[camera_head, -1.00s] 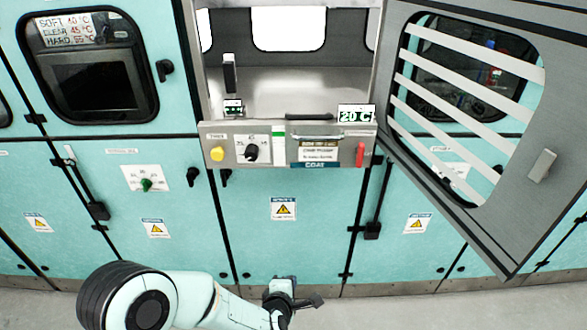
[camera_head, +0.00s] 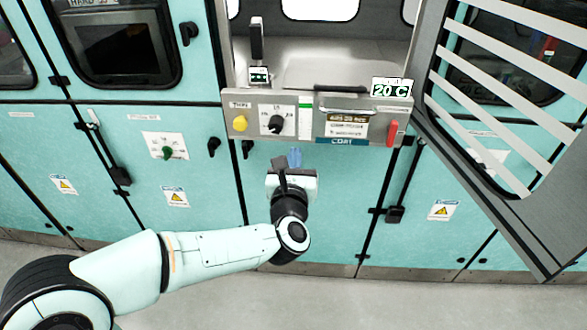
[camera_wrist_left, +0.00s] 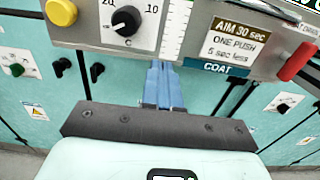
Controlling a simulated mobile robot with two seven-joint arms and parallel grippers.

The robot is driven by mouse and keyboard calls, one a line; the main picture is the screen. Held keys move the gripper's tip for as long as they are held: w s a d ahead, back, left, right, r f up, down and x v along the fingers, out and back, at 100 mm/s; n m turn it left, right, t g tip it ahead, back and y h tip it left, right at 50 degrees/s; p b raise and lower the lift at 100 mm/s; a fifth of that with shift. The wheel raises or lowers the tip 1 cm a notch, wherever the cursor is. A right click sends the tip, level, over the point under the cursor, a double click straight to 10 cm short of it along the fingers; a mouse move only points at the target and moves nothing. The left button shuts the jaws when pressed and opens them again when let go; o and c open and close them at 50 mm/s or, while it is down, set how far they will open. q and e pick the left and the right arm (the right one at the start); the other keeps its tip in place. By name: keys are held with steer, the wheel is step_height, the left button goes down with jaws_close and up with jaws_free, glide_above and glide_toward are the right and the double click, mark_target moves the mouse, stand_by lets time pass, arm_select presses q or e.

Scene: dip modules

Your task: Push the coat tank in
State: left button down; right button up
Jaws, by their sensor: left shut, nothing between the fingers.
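The coat tank's grey front panel (camera_head: 350,108) carries a blue COAT label, a yellow button, a black dial and a red handle. It sits at the mouth of the open bay; how far it stands out is hard to tell. The panel also fills the top of the left wrist view (camera_wrist_left: 195,38). My left gripper (camera_head: 295,157) is shut and empty, its blue fingers pointing up at the cabinet. In the left wrist view its fingertips (camera_wrist_left: 160,70) appear just under the panel's lower edge, left of the COAT label. Contact cannot be told. My right gripper is out of view.
A grey slatted door (camera_head: 500,120) hangs open on the right. A 20 C display (camera_head: 391,88) stands above the panel's right end. A dark-windowed module (camera_head: 120,45) is at the left. Teal cabinet doors are below, with grey floor in front.

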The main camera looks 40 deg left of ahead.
mark_target(298, 133)
arm_select(q)
steer(key=p+x, duration=0.1)
steer(key=x, duration=0.5)
steer(key=shift+w+a, duration=0.1)
steer(key=shift+w, duration=0.15)
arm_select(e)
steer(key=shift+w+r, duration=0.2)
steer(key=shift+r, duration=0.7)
